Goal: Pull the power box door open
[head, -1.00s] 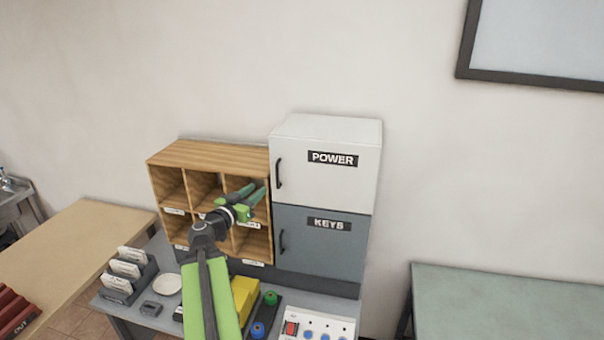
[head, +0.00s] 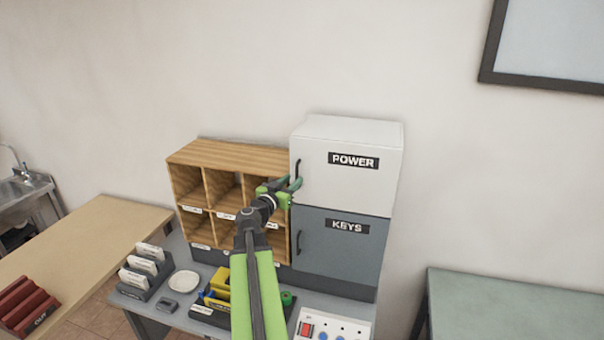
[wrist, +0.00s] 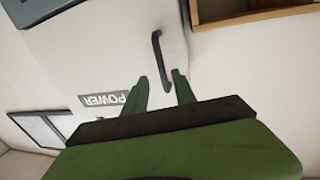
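The white power box (head: 350,190) is shut, with a black POWER label and a dark vertical handle (head: 298,169) at its left edge. The handle also shows in the wrist view (wrist: 159,55), where the picture is upside down. My gripper (head: 294,184) is at the lower end of the handle in the head view. In the wrist view its two green fingers (wrist: 160,76) are open, with one end of the handle appearing between them. I cannot tell whether the fingers reach around the handle or touch it.
The grey KEYS box (head: 340,250) sits directly below. A wooden pigeonhole shelf (head: 230,155) stands close on the left. The desk below holds a card rack (head: 145,270), a plate (head: 184,281) and a button panel (head: 335,325). A green table (head: 500,300) is at right.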

